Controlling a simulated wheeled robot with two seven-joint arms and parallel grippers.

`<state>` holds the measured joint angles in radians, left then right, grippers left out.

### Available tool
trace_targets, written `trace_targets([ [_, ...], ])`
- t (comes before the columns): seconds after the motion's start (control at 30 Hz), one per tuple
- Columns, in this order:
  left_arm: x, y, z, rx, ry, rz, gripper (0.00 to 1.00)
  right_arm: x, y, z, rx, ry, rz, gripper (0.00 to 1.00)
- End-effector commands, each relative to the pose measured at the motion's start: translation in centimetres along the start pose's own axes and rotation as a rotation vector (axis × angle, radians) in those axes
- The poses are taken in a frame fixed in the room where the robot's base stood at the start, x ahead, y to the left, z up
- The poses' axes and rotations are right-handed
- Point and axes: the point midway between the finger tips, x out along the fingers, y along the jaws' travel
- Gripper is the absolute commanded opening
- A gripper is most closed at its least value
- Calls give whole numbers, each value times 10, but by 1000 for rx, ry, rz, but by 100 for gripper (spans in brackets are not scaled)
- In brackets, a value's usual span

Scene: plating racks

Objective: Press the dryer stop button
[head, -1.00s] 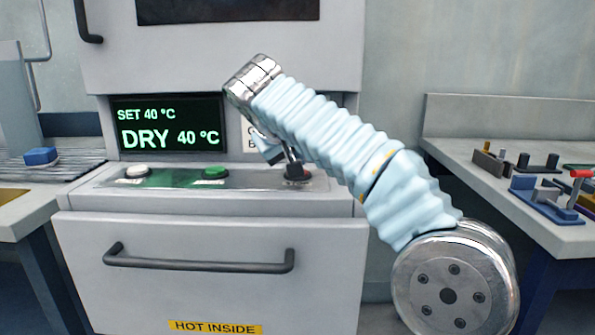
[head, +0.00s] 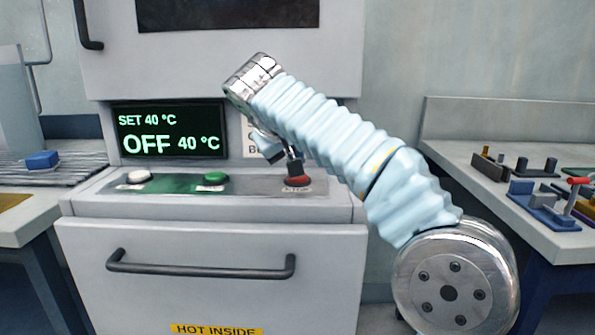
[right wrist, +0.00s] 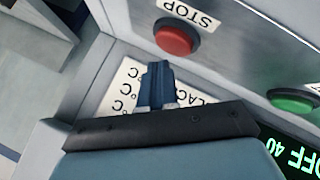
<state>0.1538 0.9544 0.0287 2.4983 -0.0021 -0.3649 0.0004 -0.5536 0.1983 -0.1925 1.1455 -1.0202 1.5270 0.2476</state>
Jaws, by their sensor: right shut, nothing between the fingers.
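The red stop button (head: 298,181) sits at the right end of the dryer's control panel (head: 250,186). In the right wrist view the red button (right wrist: 176,37) stands beside the word STOP. My right gripper (head: 292,168) is shut and empty, its tips just above the red button in the head view. In the right wrist view the shut fingers (right wrist: 157,82) appear short of the button, with a visible gap. The dryer display (head: 168,131) reads SET 40 °C and OFF 40 °C. My left gripper is not in view.
A green button (head: 215,177) and a white button (head: 139,176) are on the same panel. A drawer handle (head: 200,265) is below. A bench with clamps and fixtures (head: 540,200) stands at the right. A blue block (head: 42,160) lies on the left rack.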

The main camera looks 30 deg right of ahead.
Motion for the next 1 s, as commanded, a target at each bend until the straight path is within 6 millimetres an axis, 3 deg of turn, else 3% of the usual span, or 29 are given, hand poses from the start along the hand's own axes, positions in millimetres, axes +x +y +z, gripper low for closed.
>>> trace_targets([
  [0.27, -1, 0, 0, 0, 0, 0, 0, -1, 1, -1, 0, 0, 0, 0],
  [0.57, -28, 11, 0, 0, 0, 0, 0, -21, 15, -15, 0, 0, 0, 0],
  [1.0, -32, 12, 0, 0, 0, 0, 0, -34, 25, -25, 0, 0, 0, 0],
])
